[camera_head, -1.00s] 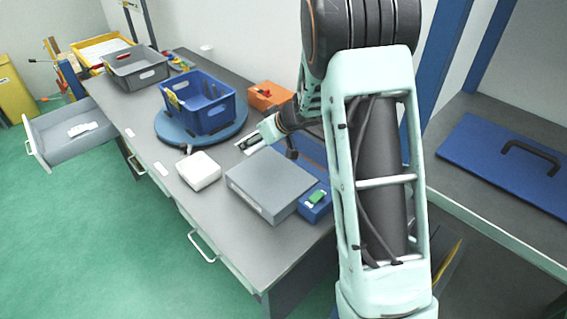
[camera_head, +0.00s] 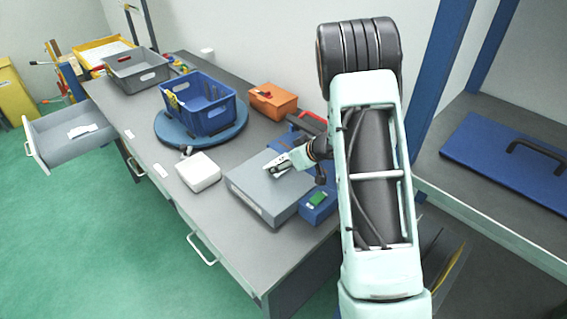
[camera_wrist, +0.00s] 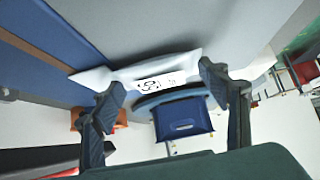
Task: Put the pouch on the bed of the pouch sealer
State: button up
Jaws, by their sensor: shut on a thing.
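My gripper (camera_head: 272,168) is shut on the white pouch (camera_wrist: 160,82), which shows a printed label between the two fingers (camera_wrist: 168,98) in the wrist view. In the head view the pouch is a small pale shape, mostly hidden by the fingers, over the grey flat-topped bed (camera_head: 262,190). I take this grey block, with the blue part and red bar (camera_head: 312,122) behind it, as the pouch sealer. I cannot tell whether the pouch touches the bed.
A blue box with a green top (camera_head: 317,203) stands at the bed's right. A white block (camera_head: 198,171) lies at its left. Behind are a blue tote (camera_head: 206,122) on a round blue turntable (camera_head: 172,138) and an orange box (camera_head: 273,101). The bench front edge is clear.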

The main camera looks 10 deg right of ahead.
jog(key=o, duration=1.3)
jog(key=shift+f, duration=0.1)
jog(key=shift+o, duration=0.2)
jog(key=shift+r, duration=0.25)
jog(key=v, duration=0.7)
jog(key=shift+s+d, duration=0.1)
jog(key=shift+s, duration=0.05)
